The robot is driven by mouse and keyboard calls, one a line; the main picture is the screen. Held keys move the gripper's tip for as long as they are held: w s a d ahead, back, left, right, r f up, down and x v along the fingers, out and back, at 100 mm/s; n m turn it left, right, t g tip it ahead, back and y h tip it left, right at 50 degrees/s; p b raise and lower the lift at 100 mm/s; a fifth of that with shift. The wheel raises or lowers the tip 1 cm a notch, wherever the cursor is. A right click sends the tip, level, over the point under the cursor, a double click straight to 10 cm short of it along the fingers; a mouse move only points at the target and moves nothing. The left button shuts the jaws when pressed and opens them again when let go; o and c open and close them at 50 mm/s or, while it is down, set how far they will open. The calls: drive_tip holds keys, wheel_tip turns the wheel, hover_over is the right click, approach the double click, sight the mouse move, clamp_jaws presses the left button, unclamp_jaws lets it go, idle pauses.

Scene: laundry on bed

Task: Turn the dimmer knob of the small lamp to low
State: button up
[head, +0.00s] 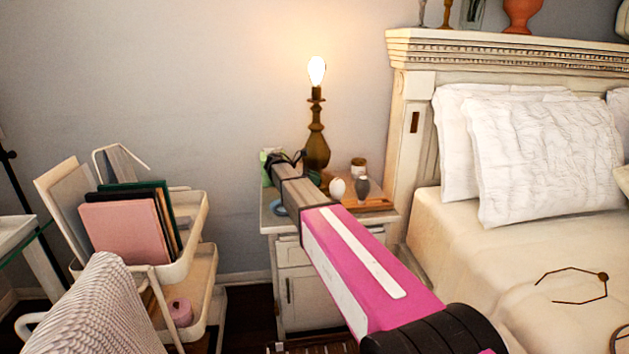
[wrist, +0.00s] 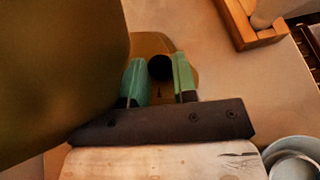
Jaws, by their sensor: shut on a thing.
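The small lamp (head: 317,145) stands on the nightstand, with a brown-gold body and a lit bare bulb. In the wrist view its dark body (wrist: 60,70) fills the left side. A round black dimmer knob (wrist: 160,67) sits on the lamp's brown foot (wrist: 152,43). My gripper (wrist: 159,76) has green fingers, one on each side of the knob, and is shut on it. A small dark mark shows on the foot just below the knob. In the head view my arm hides the knob and most of the lamp's foot.
On the nightstand (head: 285,251), a wooden tray (head: 375,206) lies to the right, with a white rounded item (head: 337,188) and a grey one (head: 362,187) nearby. A cart (head: 200,262) stands left; the bed (head: 470,235) is right.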

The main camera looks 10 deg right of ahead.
drive_tip(key=o, duration=0.9)
drive_tip(key=shift+a, duration=0.1)
drive_tip(key=v, duration=1)
drive_tip(key=shift+a, duration=0.3)
drive_tip(key=shift+c, duration=0.2)
